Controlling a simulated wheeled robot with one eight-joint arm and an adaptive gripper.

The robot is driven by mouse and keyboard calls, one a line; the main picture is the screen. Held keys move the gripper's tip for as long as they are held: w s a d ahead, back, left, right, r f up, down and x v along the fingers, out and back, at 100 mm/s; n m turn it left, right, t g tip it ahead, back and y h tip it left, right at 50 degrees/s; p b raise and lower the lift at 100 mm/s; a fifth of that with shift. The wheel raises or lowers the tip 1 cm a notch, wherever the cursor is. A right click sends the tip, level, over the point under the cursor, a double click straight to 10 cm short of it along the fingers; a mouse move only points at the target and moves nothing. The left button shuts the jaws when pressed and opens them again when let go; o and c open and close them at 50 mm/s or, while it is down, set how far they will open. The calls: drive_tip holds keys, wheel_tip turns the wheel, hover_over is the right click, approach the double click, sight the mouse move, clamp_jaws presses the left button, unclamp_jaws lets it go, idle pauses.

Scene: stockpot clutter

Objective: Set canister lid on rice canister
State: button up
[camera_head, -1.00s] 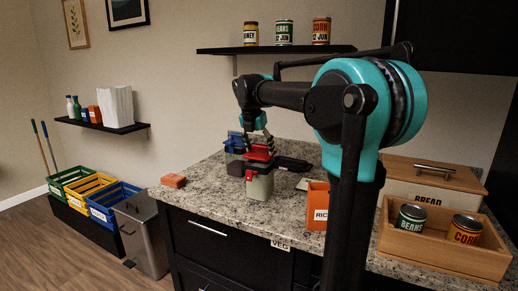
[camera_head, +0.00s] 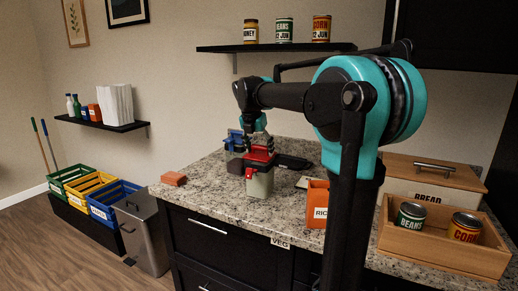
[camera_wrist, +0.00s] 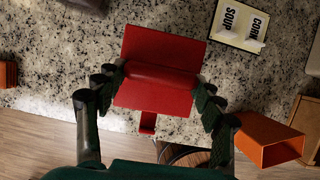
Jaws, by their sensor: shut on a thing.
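The red canister lid (camera_head: 258,157) is between the fingers of my gripper (camera_wrist: 155,90). The wrist view shows the fingers closed at both ends of the lid's raised bar handle (camera_wrist: 160,77).
A black flat object (camera_head: 293,163) lies behind right. A small orange block (camera_head: 173,179) sits near the counter's left edge. A wooden crate (camera_head: 400,241) with cans and a bread box (camera_head: 420,180) stand at right.

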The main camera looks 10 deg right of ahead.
drive_tip(key=shift+f, duration=0.15)
drive_tip(key=o, duration=1.6)
